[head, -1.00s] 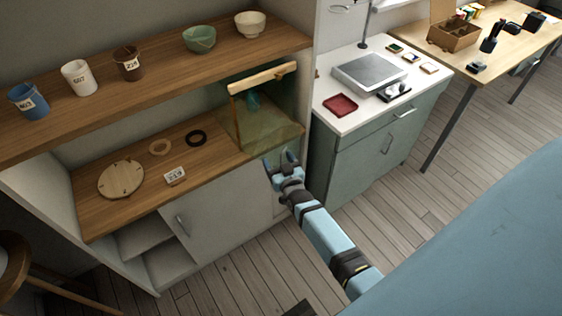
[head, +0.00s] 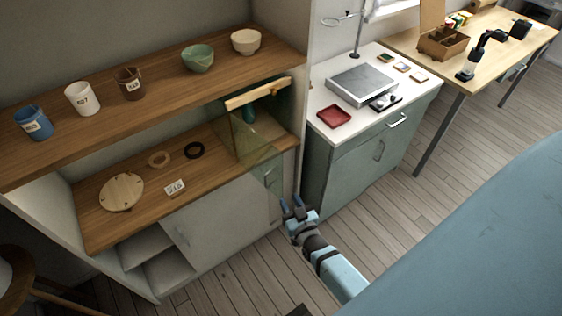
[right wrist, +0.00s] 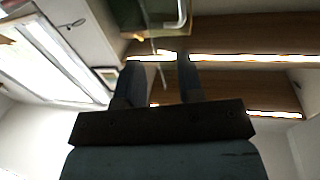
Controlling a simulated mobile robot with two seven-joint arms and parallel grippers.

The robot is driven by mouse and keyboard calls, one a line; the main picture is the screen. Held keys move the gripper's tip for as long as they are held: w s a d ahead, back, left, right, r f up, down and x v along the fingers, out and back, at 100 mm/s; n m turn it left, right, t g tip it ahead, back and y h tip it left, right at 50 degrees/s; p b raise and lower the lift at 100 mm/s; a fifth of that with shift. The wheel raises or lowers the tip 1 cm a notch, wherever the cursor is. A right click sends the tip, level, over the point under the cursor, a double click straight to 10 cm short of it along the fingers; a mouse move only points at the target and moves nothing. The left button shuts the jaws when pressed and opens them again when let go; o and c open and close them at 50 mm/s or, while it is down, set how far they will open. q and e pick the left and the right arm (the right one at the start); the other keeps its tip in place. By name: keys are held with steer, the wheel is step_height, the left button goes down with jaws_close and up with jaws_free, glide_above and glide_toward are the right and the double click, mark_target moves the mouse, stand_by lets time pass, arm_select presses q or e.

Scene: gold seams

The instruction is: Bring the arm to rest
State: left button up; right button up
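The right arm comes up from the lower right of the head view. My left gripper is not in view.
The shelf unit has a long upper shelf (head: 110,110) with cups and bowls. Its lower shelf holds a round wooden disc (head: 121,192), two rings and a number tag (head: 175,188). A white-topped cabinet (head: 345,134) stands to the right. Open floor (head: 390,215) lies beside the arm.

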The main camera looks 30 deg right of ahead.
steer(key=shift+s+a, duration=0.1)
steer(key=shift+s, duration=0.8)
steer(key=shift+f, duration=0.1)
steer(key=s+a+r+n+g+y, duration=0.2)
steer(key=s+a+g+y, duration=0.1)
steer(key=s+a, duration=0.2)
steer(key=s+a+r+n+g+y, duration=0.2)
steer(key=s+a, duration=0.3)
steer(key=s, duration=0.3)
steer(key=shift+a+r+n+g+y, duration=0.4)
steer(key=shift+g+y, duration=0.2)
steer(key=shift+g, duration=0.3)
stand_by(0.3)
